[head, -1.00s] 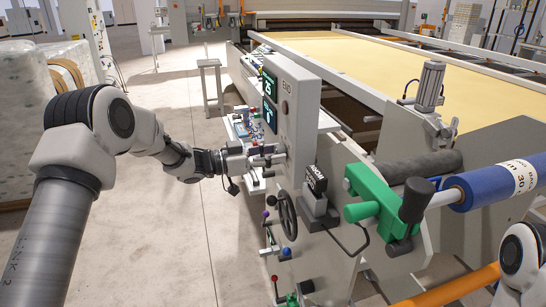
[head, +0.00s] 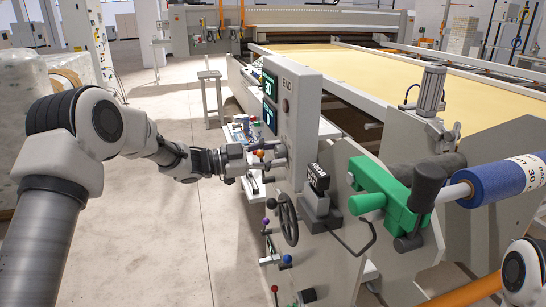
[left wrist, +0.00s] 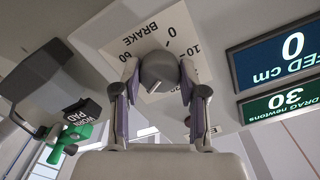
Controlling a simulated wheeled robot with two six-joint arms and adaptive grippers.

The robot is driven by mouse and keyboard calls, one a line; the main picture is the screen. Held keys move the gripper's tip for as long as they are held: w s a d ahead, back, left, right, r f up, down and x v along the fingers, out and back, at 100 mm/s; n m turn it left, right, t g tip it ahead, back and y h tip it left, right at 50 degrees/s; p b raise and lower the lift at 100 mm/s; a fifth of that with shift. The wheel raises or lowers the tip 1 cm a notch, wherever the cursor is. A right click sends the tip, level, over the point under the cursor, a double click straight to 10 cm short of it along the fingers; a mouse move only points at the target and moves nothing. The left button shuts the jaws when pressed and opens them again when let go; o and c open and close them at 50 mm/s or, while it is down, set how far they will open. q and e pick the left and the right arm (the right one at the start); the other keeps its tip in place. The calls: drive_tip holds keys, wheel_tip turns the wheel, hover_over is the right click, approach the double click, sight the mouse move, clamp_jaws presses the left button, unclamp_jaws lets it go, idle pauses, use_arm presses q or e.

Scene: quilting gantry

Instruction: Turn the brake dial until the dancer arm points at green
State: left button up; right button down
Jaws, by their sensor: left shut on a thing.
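The brake dial (left wrist: 160,68) is a dark grey knob on a pale plate (left wrist: 128,42) marked BRAKE with numbers around it, upside down in the left wrist view. My left gripper (left wrist: 160,82) is shut on the dial, one finger on each side. In the head view my left gripper (head: 256,160) is at the left side of the grey control box (head: 299,125), and the dial is hard to make out there. I cannot pick out the dancer arm or its green mark. My right gripper is out of view.
The drag display (left wrist: 294,100) reads 30 newtons, and the fed display (left wrist: 286,60) reads 0 cm. A handwheel (head: 286,220), a black block (head: 317,190) and a green clamp (head: 382,193) by a blue roll (head: 495,180) are below and right. Open floor lies left.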

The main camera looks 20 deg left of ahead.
use_arm(q)
drive_tip(key=shift+r, duration=0.1)
drive_tip(key=o, duration=1.1)
drive_tip(key=shift+o, duration=0.2)
drive_tip(key=v, duration=1.2)
